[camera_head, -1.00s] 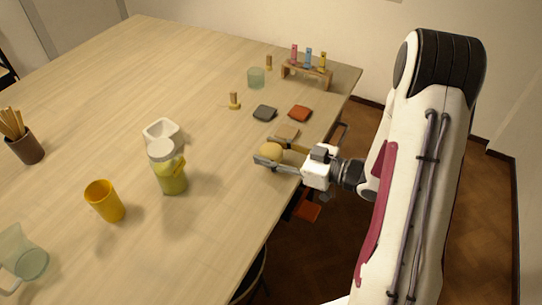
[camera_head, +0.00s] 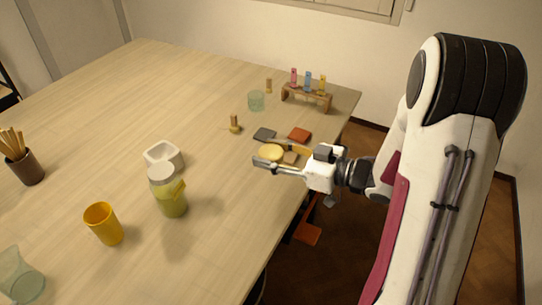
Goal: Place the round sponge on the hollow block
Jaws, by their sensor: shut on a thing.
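The round sponge (camera_head: 271,152) is a pale yellow disc. My gripper (camera_head: 268,153) is shut on it, with one finger on the near side and one on the far side. It is near the table's right edge; its exact height above the table is hard to tell. The hollow block (camera_head: 163,161) is probably the white, square, open-topped piece on the table, well to the left of my gripper. Its opening faces up and looks empty.
A lidded green jar (camera_head: 168,192) stands just in front of the white block, and a yellow cup (camera_head: 103,224) is nearer. Dark (camera_head: 264,134) and red (camera_head: 299,135) tiles lie behind my gripper. A wooden rack (camera_head: 306,96) stands at the back right. The table's middle is clear.

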